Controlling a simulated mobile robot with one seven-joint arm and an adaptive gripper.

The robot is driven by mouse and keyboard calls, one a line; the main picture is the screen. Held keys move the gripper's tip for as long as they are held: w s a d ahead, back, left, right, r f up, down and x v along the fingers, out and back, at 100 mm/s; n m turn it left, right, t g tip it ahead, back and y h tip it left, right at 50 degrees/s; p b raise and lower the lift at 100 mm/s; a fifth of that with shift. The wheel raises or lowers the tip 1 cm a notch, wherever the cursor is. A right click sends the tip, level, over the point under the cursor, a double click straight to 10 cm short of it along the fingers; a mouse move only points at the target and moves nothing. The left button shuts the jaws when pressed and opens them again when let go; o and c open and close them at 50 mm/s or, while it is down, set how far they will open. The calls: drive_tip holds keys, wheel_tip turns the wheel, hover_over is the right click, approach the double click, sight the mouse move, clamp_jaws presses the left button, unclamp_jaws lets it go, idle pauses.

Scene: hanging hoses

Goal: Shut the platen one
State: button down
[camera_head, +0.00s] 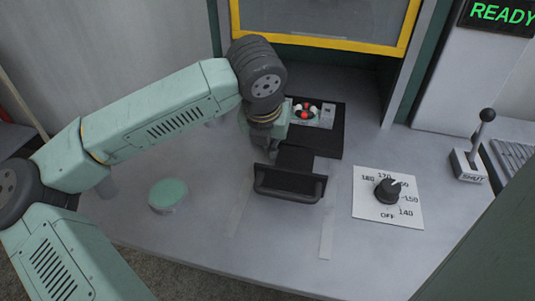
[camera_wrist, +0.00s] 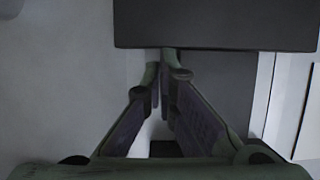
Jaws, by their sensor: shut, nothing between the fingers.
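A dark platen-like plate (camera_head: 328,143) lies on the bench below a yellow-framed window, with small red and white parts on it. A black tray with a bar handle (camera_head: 288,190) sticks out in front of it. My gripper (camera_head: 268,155) is at the left edge of the plate, just behind the tray's handle, pointing down; its tips are partly hidden. In the wrist view my gripper (camera_wrist: 163,75) is shut and empty, with its fingertips close to a dark slab (camera_wrist: 215,25). I cannot tell whether they touch. A lever (camera_head: 483,135) with a plate marked SHUT stands at the right.
A green round button (camera_head: 168,194) sits at the left. A screen (camera_head: 500,14) reads READY. A green panel (camera_head: 490,240) closes the lower right. The front bench is mostly clear.

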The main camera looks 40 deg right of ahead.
drive_tip(key=w+d, duration=0.4)
drive_tip(key=d, duration=0.1)
drive_tip(key=w+d+b, duration=0.1)
drive_tip(key=w+d, duration=0.3)
drive_tip(key=w+d+b, duration=0.1)
drive_tip(key=w+d, duration=0.3)
drive_tip(key=d, duration=0.1)
drive_tip(key=shift+w+d, duration=0.3)
drive_tip(key=shift+d, duration=0.05)
